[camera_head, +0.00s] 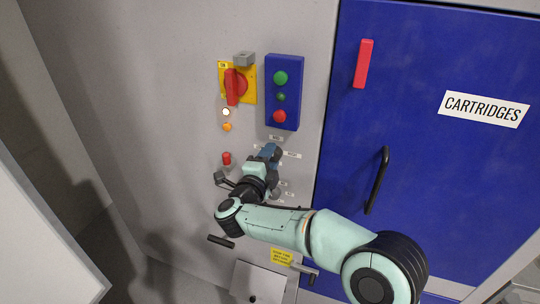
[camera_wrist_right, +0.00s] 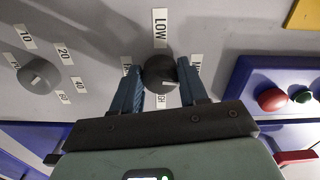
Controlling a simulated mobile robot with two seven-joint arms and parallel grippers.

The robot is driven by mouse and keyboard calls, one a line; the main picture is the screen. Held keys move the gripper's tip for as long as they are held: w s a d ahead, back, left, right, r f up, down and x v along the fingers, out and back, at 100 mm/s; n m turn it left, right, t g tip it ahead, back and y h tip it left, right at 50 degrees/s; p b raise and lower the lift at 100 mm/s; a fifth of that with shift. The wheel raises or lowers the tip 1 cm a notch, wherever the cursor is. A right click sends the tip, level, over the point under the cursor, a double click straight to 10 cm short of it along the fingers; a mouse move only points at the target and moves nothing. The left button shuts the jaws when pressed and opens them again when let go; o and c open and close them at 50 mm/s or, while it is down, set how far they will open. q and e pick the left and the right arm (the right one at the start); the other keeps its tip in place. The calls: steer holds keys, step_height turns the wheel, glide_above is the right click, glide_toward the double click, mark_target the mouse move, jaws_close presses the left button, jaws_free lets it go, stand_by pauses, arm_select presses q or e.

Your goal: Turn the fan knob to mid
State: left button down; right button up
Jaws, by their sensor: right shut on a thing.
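The fan knob (camera_wrist_right: 158,72) is a dark grey round knob on the grey panel in the right wrist view. A LOW label (camera_wrist_right: 160,28) is at the top of that picture, a label ending in GH (camera_wrist_right: 164,101) is below the knob, and partly covered labels flank it. My right gripper (camera_wrist_right: 160,78) has its blue fingers on both sides of the knob, shut on it. In the head view my right gripper (camera_head: 270,153) is against the panel and hides the knob. The knob's pointer direction is not clear. My left gripper is not in view.
A second knob (camera_wrist_right: 38,76) with number labels is nearby. Above are a red rotary switch (camera_head: 236,86) on a yellow plate and a blue button box (camera_head: 297,92). A blue door (camera_head: 430,60) with a black handle (camera_head: 377,180) is at the right.

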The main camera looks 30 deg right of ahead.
steer(key=shift+n, duration=0.6)
steer(key=o, duration=1.1)
steer(key=shift+c, duration=0.2)
steer(key=shift+s, duration=0.1)
steer(key=b+v, duration=0.2)
steer(key=v, duration=1.1)
steer(key=shift+s+a, duration=0.1)
